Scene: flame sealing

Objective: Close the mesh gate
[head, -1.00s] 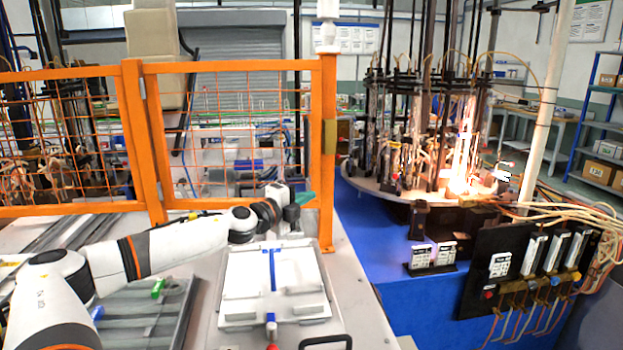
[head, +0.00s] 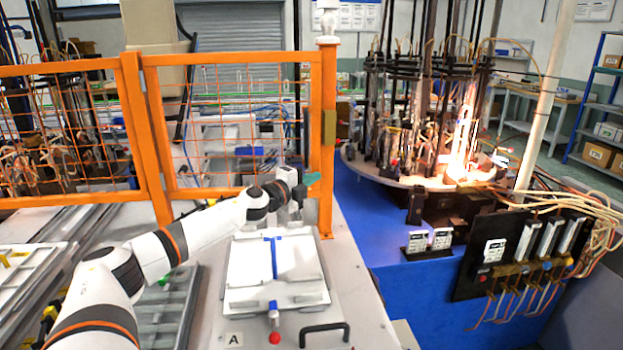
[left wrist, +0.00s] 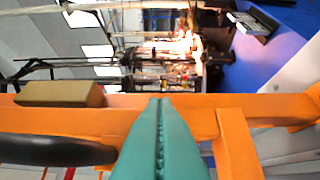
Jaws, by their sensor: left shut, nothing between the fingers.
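The mesh gate (head: 231,59) is an orange framed panel with wire mesh in the head view. Its right upright stands right beside the orange post (head: 327,205), which carries a brass-coloured block (head: 330,127). I cannot tell whether a small gap remains between them. My left gripper (head: 312,179) is at the lower right corner of the gate, close to the post. Its teal fingers are shut with nothing between them. In the left wrist view the shut fingertips (left wrist: 162,102) lie in front of an orange upright with the brass-coloured block (left wrist: 58,94). Any contact is unclear. My right gripper is out of view.
A white tray (head: 236,270) with blue strips lies on the bench below the gripper. A black handle (head: 324,329) and a red knob (head: 274,338) are in front of it. Beyond the post is a blue machine base (head: 365,225) with a round table and bright flames.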

